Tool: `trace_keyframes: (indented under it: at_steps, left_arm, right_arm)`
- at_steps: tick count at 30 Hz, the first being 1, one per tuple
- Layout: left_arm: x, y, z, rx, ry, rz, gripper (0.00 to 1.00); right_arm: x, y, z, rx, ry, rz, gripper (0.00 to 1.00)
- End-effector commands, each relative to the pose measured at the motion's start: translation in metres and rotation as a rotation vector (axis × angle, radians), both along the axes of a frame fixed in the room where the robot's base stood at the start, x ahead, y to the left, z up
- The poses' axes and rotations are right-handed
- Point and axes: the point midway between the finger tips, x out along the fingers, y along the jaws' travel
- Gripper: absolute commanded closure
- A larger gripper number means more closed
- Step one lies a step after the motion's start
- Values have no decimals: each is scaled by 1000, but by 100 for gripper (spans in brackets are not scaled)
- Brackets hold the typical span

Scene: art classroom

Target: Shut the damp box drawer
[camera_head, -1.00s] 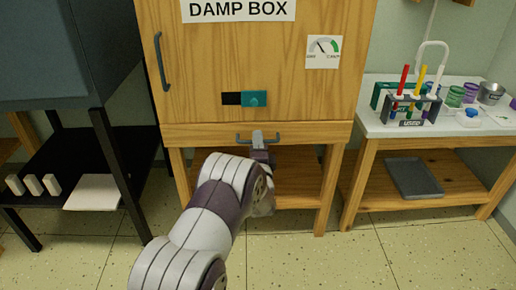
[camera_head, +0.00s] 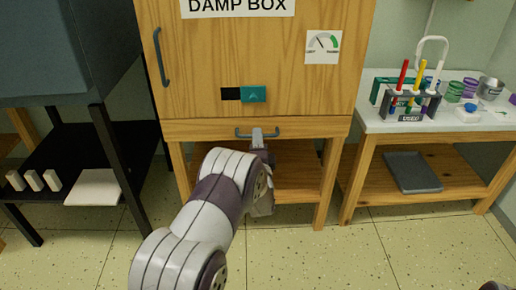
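The damp box (camera_head: 250,55) is a wooden cabinet with a sign at its top. Its drawer (camera_head: 200,129) is the low wooden strip below the door, with a grey-blue bar handle (camera_head: 242,134). The drawer front looks nearly flush with the cabinet; any small gap is hard to tell. My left gripper (camera_head: 258,135) is at the middle of the handle, its fingertips overlapping the bar in the picture. Whether they touch or grip it cannot be told, as the gripper is seen from behind. My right gripper is not in view.
The door has a teal latch (camera_head: 253,94) and a side handle (camera_head: 161,57). An open wooden shelf lies below the drawer. A white-topped table (camera_head: 385,118) with a tool rack (camera_head: 405,108) stands right. A dark metal stand (camera_head: 104,150) stands left. The speckled floor in front is clear.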

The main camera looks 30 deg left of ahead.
Motion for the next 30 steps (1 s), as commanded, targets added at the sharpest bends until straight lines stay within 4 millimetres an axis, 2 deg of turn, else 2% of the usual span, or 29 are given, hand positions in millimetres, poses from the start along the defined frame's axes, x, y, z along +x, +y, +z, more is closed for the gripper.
trace_keyframes:
  at_steps: [1,3,9,12,17,30]
  left_arm:
    - [-10,-7,5,0,5,-3,71]
    - [-27,-18,3,0,3,-4,71]
    - [-69,-44,-8,2,0,-4,71]
    - [-82,-51,-13,1,-1,-3,71]
    - [-90,-56,-17,2,-4,-2,71]
    - [-90,-56,-17,-3,-6,-2,71]
  right_arm:
    - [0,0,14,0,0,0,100]
    - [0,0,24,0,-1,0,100]
    - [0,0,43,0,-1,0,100]
    - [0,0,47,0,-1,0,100]
    - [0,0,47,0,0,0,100]
    - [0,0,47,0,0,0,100]
